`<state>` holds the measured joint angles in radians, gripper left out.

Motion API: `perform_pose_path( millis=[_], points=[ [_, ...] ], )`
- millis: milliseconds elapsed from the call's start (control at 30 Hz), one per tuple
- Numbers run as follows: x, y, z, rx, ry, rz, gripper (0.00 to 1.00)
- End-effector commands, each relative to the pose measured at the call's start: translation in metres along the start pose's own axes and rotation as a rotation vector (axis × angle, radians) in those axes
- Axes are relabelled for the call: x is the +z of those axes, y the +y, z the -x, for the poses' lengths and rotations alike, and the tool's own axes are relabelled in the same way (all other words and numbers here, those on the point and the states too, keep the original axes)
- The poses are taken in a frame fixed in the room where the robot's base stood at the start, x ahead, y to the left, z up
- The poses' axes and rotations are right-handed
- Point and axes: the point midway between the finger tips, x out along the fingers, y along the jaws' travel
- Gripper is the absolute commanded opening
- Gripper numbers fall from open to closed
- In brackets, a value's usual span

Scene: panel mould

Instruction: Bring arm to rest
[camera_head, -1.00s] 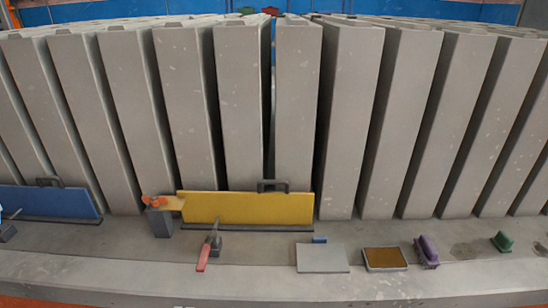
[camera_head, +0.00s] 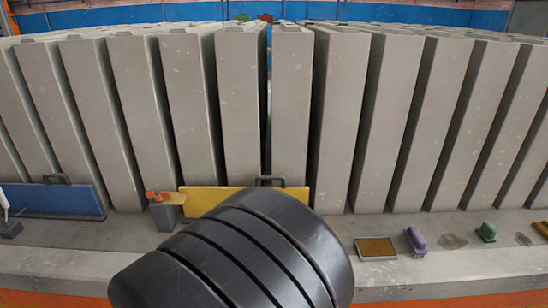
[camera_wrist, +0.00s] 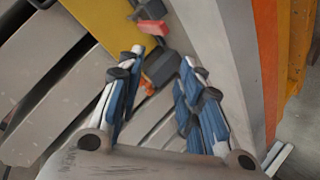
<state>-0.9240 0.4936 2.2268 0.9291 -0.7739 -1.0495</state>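My gripper (camera_wrist: 161,60) shows in the wrist view with its two blue-padded fingers spread apart and nothing between the pads. It is open. Behind the fingertips are a dark grey block (camera_wrist: 160,68) and a red-handled tool (camera_wrist: 152,27), apart from the fingers as far as I can see. In the head view my own black arm part fills the lower middle, and the gripper itself is not visible there.
Tall grey concrete panels (camera_head: 240,110) stand in a row. In front are a yellow board (camera_head: 205,200), a blue board (camera_head: 55,201), an orange-topped grey block (camera_head: 163,215), a brown-topped pad (camera_head: 376,247), a purple tool (camera_head: 415,239) and a green tool (camera_head: 487,232). An orange beam (camera_wrist: 265,55) runs along the wrist view's right.

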Motion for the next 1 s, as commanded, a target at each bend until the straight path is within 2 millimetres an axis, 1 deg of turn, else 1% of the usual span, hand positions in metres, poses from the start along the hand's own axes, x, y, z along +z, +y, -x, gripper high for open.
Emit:
perform_pose_path(
  millis=[33, 67, 100, 167, 200, 267, 300, 367, 400, 467, 500, 567, 600, 667, 700, 800, 900, 1000],
  points=[
    [-0.009, 0.027, 0.007, -0.040, 0.001, -0.085, 0.33],
    [-0.011, 0.037, 0.012, -0.072, -0.003, -0.129, 0.33],
    [-0.013, 0.052, 0.020, -0.111, -0.009, -0.183, 0.33],
    [-0.013, 0.074, 0.035, -0.165, -0.024, -0.258, 0.33],
    [-0.011, 0.087, 0.046, -0.197, -0.038, -0.302, 0.33],
    [-0.005, 0.108, 0.066, -0.236, -0.065, -0.363, 0.33],
    [0.002, 0.121, 0.081, -0.258, -0.088, -0.398, 0.33],
    [0.015, 0.139, 0.104, -0.281, -0.130, -0.449, 0.33],
    [0.026, 0.150, 0.121, -0.289, -0.162, -0.480, 0.33],
    [0.045, 0.165, 0.147, -0.293, -0.219, -0.525, 0.33],
    [0.060, 0.174, 0.166, -0.288, -0.261, -0.555, 0.33],
    [0.084, 0.185, 0.194, -0.270, -0.332, -0.600, 0.33],
    [0.101, 0.191, 0.213, -0.251, -0.382, -0.629, 0.33],
    [0.126, 0.198, 0.239, -0.216, -0.454, -0.672, 0.33],
    [0.141, 0.201, 0.256, -0.190, -0.500, -0.699, 0.33],
    [0.172, 0.204, 0.289, -0.129, -0.597, -0.759, 0.33],
    [0.191, 0.205, 0.311, -0.084, -0.661, -0.798, 0.33],
    [0.199, 0.204, 0.320, -0.063, -0.690, -0.815, 0.33]
  ],
)
